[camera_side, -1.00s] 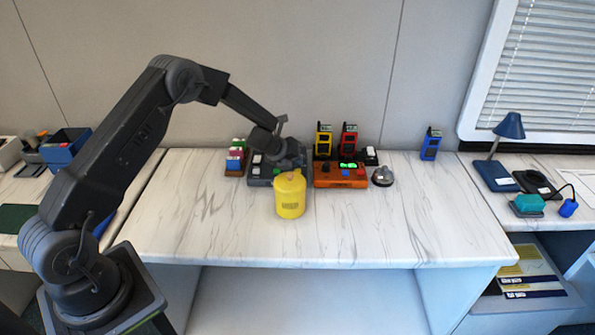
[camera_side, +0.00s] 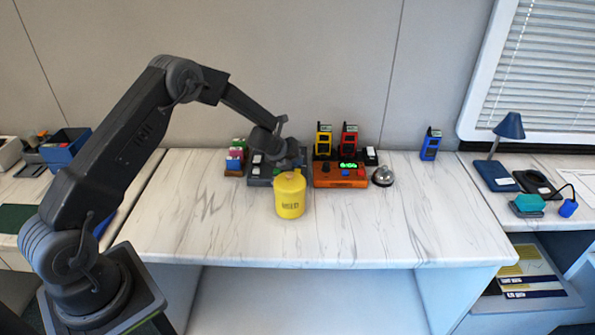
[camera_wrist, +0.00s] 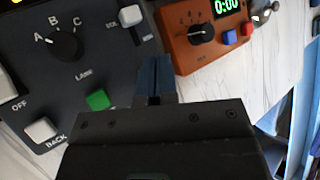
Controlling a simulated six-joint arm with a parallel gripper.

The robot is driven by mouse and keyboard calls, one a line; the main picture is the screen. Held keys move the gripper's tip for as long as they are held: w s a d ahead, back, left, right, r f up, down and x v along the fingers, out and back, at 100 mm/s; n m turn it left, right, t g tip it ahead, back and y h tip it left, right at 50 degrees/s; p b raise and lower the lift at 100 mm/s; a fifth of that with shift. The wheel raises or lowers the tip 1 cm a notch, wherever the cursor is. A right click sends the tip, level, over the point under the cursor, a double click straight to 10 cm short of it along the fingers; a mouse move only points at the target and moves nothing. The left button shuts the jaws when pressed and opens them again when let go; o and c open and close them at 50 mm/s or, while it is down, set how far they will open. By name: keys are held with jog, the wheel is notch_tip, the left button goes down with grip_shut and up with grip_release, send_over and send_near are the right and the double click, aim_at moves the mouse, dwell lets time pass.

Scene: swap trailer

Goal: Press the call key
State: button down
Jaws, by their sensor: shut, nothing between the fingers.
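A dark grey control panel (camera_wrist: 85,75) fills the left of the wrist view. It has a black A-B-C dial (camera_wrist: 63,43), a green key (camera_wrist: 98,100), a white BACK key (camera_wrist: 41,130) and a VOL slider (camera_wrist: 131,16). I can read no call label on any key; part of the panel is hidden behind my gripper. My gripper (camera_wrist: 156,65) is shut and empty, its tips over the panel's right edge, near the orange timer box. Whether the tips touch anything I cannot tell. In the side view my gripper (camera_side: 291,162) is low over the panel (camera_side: 258,172), partly behind a yellow canister (camera_side: 290,196).
The orange timer box (camera_side: 340,174) stands right of the panel, with a bell (camera_side: 383,176) beside it. Yellow (camera_side: 323,141) and red (camera_side: 349,141) radios stand behind it. Small coloured blocks (camera_side: 235,158) stand left of the panel. The front of the table is clear.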

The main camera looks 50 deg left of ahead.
aim_at(296, 170)
jog(key=shift+f, duration=0.1)
jog(key=shift+f, duration=0.3)
jog(key=shift+f, duration=0.55)
dwell(0.8)
jog(key=shift+r, duration=0.95)
jog(key=shift+r, duration=2.55)
